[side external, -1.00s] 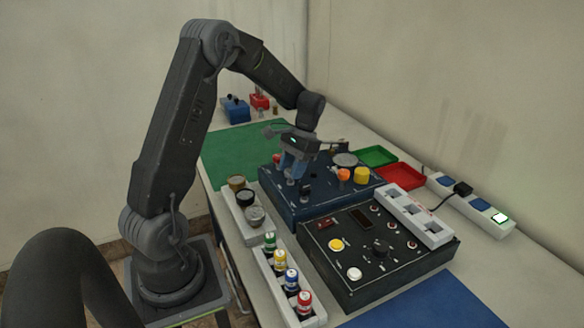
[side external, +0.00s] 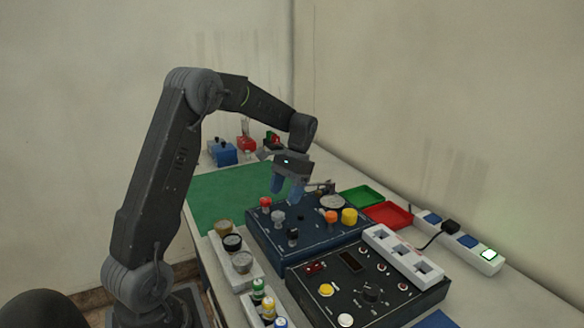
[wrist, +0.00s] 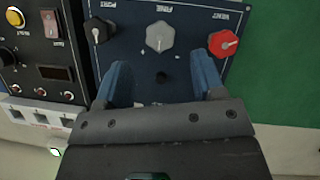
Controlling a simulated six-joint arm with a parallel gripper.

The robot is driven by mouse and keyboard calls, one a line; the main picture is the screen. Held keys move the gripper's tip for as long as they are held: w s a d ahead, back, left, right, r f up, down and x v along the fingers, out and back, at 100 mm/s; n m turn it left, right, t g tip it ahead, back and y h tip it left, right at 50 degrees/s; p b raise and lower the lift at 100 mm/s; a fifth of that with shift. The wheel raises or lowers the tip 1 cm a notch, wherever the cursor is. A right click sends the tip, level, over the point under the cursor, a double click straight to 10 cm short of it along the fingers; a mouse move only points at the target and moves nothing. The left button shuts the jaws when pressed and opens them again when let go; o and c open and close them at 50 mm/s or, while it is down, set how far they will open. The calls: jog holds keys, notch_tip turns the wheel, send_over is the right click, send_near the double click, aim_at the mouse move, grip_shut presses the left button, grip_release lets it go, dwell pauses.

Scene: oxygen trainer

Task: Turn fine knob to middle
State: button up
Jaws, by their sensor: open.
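The fine knob is the grey knob (wrist: 159,37) under the FINE label on the dark blue panel (wrist: 185,12). It stands between a black knob (wrist: 99,30) and a red knob (wrist: 223,43). In the side view the grey knob (side external: 278,217) stands clear of the fingers. My gripper (side external: 285,190) is open and empty, with its blue fingers above the panel. In the wrist view my gripper (wrist: 161,72) has its fingertips apart, and the grey knob shows beyond the gap between them. I cannot tell the knob's exact pointer setting.
Orange (side external: 331,216) and yellow (side external: 349,215) knobs and a round grey part (side external: 332,202) sit on the panel's far side. A black control box (side external: 330,290) adjoins it in front. Green (side external: 364,196) and red (side external: 388,215) trays lie behind. The green mat (side external: 215,195) has free room.

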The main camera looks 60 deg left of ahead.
jog(key=v, duration=0.8)
jog(key=s+d+r+t+y, duration=0.1)
jog(key=s+d+r+t, duration=0.2)
jog(key=d, duration=0.5)
jog(key=s+d+m+t, duration=0.3)
jog(key=s+d+t, duration=0.3)
jog(key=s+d, duration=0.9)
jog(key=shift+s+d+f+t, duration=0.2)
jog(key=shift+s+f+t, duration=0.1)
jog(key=shift+s+t, duration=0.1)
